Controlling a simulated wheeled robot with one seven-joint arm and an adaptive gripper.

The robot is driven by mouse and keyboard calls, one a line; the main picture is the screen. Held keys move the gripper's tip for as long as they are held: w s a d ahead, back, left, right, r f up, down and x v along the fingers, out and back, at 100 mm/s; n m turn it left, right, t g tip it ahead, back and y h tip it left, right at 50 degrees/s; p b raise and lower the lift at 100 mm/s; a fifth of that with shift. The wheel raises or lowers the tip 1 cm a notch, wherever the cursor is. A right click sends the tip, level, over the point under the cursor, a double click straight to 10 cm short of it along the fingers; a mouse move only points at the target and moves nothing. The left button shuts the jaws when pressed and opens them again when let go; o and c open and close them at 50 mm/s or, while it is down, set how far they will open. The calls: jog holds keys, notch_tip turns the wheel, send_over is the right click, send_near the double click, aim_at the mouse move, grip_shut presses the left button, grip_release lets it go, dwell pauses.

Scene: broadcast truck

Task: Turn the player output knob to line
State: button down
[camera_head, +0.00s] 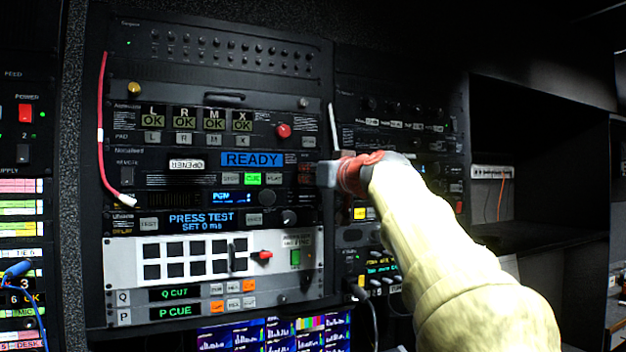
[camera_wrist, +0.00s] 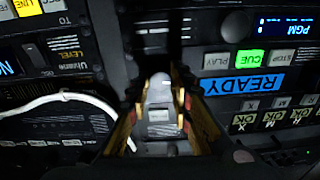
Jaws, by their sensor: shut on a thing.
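My gripper (camera_head: 327,174) is at the right edge of the left rack, beside the blue READY display (camera_head: 252,159) of the player. In the wrist view, which is upside down, my gripper (camera_wrist: 157,112) is shut on a pale grey, rounded piece, which I take to be the player output knob (camera_wrist: 158,88). The fingers stand on both sides of it. In the head view my gripper hides the knob, and its markings and pointing direction cannot be read. The READY display (camera_wrist: 243,84) also shows in the wrist view.
A white cable (camera_wrist: 45,101) loops close beside my gripper in the wrist view. A red cable (camera_head: 102,130) hangs at the left of the rack. A lit green CUE button (camera_head: 253,179) is left of my gripper. A dark open bay (camera_head: 540,150) lies at the right.

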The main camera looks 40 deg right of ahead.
jog(key=m, duration=0.5)
jog(key=shift+m, duration=0.4)
jog(key=m+p, duration=0.3)
jog(key=m, duration=0.3)
jog(key=shift+a+r+m+h, duration=0.1)
jog(key=shift+m+h, duration=0.2)
jog(key=m+p, duration=0.8)
jog(key=m, duration=0.4)
jog(key=shift+g, duration=0.4)
jog(key=shift+w+m, duration=0.1)
jog(key=shift+m, duration=0.4)
jog(key=c, duration=1.6)
grip_release()
